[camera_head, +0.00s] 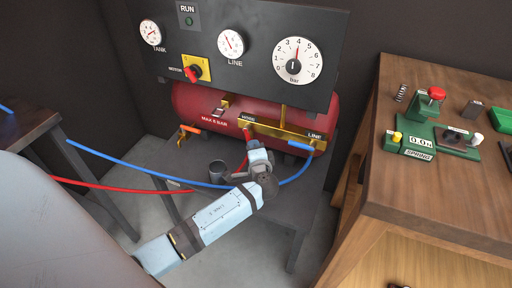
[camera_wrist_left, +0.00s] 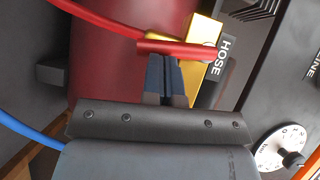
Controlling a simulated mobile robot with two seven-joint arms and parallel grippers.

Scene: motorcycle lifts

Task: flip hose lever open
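The red hose lever (camera_wrist_left: 178,47) sits on the gold manifold (camera_wrist_left: 203,32) beside the HOSE label (camera_wrist_left: 219,58) in the left wrist view. It also shows in the head view (camera_head: 247,134), on the front of the red compressor tank (camera_head: 200,107). My left gripper (camera_wrist_left: 165,58) has its two dark fingers together with nothing seen between them. Its fingertips are right at the lever's side; I cannot tell whether they touch it. In the head view my left gripper (camera_head: 250,146) is just below the lever, its fingers partly hidden by the wrist. My right gripper is not in view.
A red hose (camera_head: 120,187) and a blue hose (camera_head: 150,171) run left from the manifold. An orange lever (camera_head: 190,129) and a blue lever (camera_head: 300,146) flank the hose lever. The gauge panel (camera_head: 262,77) stands above. A wooden bench (camera_head: 440,185) is at right.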

